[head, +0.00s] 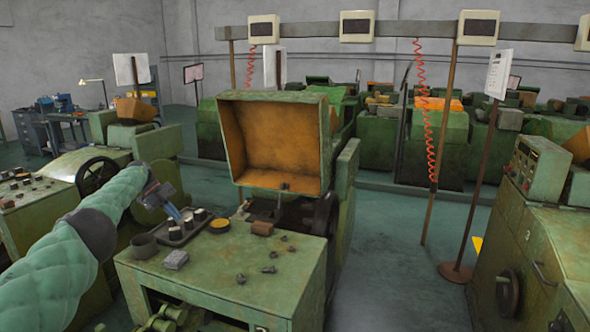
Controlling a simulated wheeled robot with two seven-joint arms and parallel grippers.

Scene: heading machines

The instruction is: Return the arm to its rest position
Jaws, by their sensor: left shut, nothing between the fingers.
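My left arm, in a green quilted sleeve, comes in from the left in the head view. My left gripper (175,213) points down and right over the green machine top (225,270). It is shut with nothing held, close above the left part of a dark tray (172,240). I cannot tell whether its tips touch the tray. My right gripper is not in view.
The open orange-lined hood (270,145) rises behind. A signpost (480,165) stands right. Open floor lies between machines.

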